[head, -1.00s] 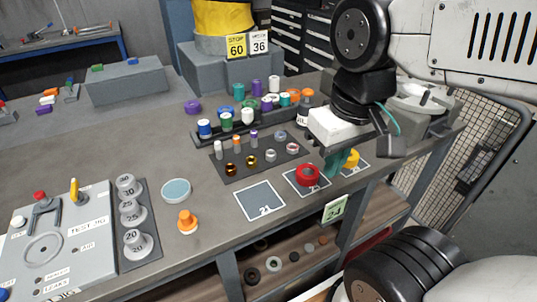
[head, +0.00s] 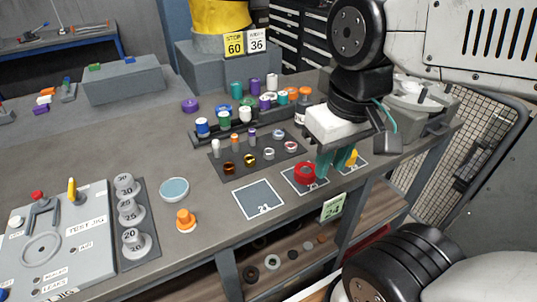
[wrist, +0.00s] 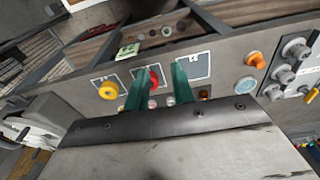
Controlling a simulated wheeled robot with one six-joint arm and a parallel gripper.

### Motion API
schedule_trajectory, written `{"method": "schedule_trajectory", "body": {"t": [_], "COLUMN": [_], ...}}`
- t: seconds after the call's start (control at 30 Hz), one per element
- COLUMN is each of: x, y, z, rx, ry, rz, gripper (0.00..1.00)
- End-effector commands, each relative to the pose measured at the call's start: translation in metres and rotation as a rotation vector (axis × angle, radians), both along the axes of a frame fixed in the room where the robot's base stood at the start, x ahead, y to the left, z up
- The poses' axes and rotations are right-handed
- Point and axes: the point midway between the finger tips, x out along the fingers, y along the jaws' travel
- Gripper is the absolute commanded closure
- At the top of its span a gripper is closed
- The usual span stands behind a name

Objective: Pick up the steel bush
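Two silver ring-shaped bushes lie on the dark mat on the bench in the head view, one nearer the middle (head: 268,154) and one near the right edge (head: 291,147). I cannot tell which is the steel bush. My gripper (head: 336,162) has two green fingers, apart with nothing between them, and hangs above the bench to the right of the mat. In the wrist view the fingers (wrist: 158,88) stand apart too. Small silver rings (wrist: 152,103) show beyond the gap, partly hidden by the gripper body.
A red ring (head: 304,174) and a yellow part (head: 351,158) sit on marked squares by the fingers. A rack of coloured plugs (head: 225,119) stands behind. The square marked 21 (head: 259,200) is empty.

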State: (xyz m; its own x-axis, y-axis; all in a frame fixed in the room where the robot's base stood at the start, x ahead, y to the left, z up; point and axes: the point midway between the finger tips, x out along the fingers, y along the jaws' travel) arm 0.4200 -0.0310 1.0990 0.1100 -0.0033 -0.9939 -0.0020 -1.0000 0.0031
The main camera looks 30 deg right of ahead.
Motion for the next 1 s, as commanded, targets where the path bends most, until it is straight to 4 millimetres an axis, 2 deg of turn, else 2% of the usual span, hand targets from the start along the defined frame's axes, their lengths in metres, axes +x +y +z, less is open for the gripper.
{"method": "schedule_trajectory", "body": {"t": [0.03, 0.1, 0.17, 0.27, 0.47, 0.7, 0.8, 0.9, 0.97, 1.0], "x": [0.001, 0.005, 0.013, 0.036, 0.101, 0.187, 0.216, 0.244, 0.256, 0.256], "y": [0.0, 0.0, -0.002, -0.002, -0.004, -0.006, -0.006, -0.007, -0.007, -0.007], "z": [-0.003, -0.009, -0.013, -0.02, -0.041, -0.078, -0.09, -0.091, -0.084, -0.087], "rx": [0.0, 0.0, 0.0, 0.001, 0.003, 0.005, 0.003, -0.004, -0.011, -0.013], "ry": [0.016, 0.052, 0.089, 0.15, 0.22, 0.231, 0.211, 0.16, 0.114, 0.109], "rz": [0.0, -0.001, -0.001, 0.002, 0.051, 0.153, 0.196, 0.246, 0.278, 0.291], "gripper": [0.61, 0.48, 0.48, 0.48, 0.48, 0.48, 0.48, 0.48, 0.48, 0.48]}}
